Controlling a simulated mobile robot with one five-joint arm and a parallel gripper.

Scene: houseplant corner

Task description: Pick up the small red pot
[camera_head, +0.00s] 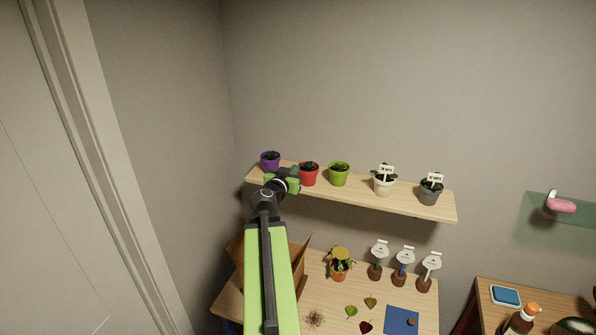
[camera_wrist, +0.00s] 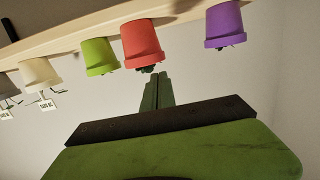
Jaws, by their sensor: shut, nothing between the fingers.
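The small red pot (camera_head: 309,175) stands upright on the wooden wall shelf, with dark green leaves on top. It stands between the purple pot (camera_head: 270,159) and the lime green pot (camera_head: 339,174). My gripper (camera_head: 291,179) is at the shelf, just left of the red pot in the head view and partly over the gap beside the purple pot. In the wrist view, which is upside down, the red pot (camera_wrist: 141,43) is just beyond the tips of my gripper (camera_wrist: 157,78). The fingers are together and empty. Whether they touch the pot cannot be told.
A cream pot (camera_head: 384,186) and a grey pot (camera_head: 430,194) with labels stand further right on the shelf (camera_head: 410,206). Below, a table (camera_head: 300,325) holds a cardboard box (camera_head: 302,262), a plant in an orange pot (camera_head: 339,270) and a blue mat (camera_head: 401,321).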

